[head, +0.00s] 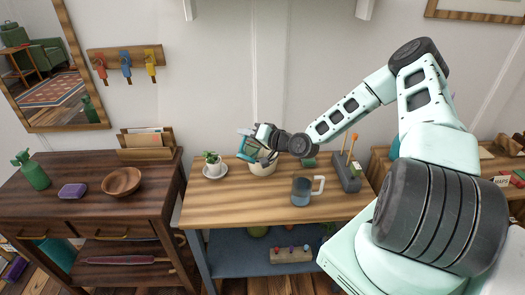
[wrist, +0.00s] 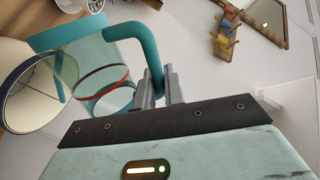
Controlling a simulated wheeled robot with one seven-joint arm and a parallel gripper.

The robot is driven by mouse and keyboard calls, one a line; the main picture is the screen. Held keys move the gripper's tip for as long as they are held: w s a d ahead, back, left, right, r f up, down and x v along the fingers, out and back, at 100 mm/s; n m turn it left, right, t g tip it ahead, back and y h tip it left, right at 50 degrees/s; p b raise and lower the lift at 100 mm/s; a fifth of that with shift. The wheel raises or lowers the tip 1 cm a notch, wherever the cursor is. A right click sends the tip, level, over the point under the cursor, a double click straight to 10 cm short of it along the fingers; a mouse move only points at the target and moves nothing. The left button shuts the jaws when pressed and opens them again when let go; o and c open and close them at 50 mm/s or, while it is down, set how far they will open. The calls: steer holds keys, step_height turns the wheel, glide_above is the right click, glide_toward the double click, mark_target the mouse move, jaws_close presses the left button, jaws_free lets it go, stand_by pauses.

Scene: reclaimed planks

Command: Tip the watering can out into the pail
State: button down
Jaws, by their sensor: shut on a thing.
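The teal, partly see-through watering can (head: 245,148) is at my gripper (head: 258,141), above the cream pail (head: 263,169) at the back of the plank table. In the wrist view, my gripper (wrist: 165,93) is shut on the can's teal handle (wrist: 128,30). The can's clear body (wrist: 108,98) has a red line around it. It looks tilted towards the dark-rimmed pail (wrist: 25,135) beside it. My gripper and arm partly hide the can in the head view. I cannot tell whether any liquid is in it.
A potted plant on a saucer (head: 216,174) stands left of the pail. A blue-grey jug with a white handle (head: 302,191) stands front right, and a grey holder with upright sticks (head: 345,177) is at the right. The table's front left is clear.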

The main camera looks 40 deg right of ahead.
mark_target(242, 144)
steer(key=shift+w+d+r, duration=0.1)
steer(key=shift+d+r, duration=0.05)
steer(key=shift+d, duration=0.05)
steer(key=a+f+n, duration=0.1)
steer(key=s+a+n+b, duration=0.1)
steer(key=a, duration=0.1)
steer(key=shift+s+a+f, duration=0.1)
steer(key=shift+s+f, duration=0.1)
steer(key=shift+f, duration=0.2)
steer(key=shift+s+a+n+b, duration=0.15)
steer(key=shift+a+n+b, duration=0.15)
steer(key=shift+n+b, duration=0.1)
steer(key=shift+d+r, duration=0.1)
steer(key=shift+d, duration=0.05)
steer(key=shift+s+t, duration=0.1)
steer(key=shift+t, duration=0.2)
steer(key=s+a+f+n+t+b, duration=0.1)
steer(key=s+a+f+n+b, duration=0.2)
steer(key=a+f+n+b, duration=0.3)
steer(key=shift+s+a+f+n+h+b, duration=0.35)
steer(key=shift+a+f+b, duration=0.5)
steer(key=shift+f+b, duration=2.25)
steer(key=shift+w+r+b, duration=0.15)
steer(key=shift+r+b, duration=0.2)
steer(key=shift+r, duration=0.25)
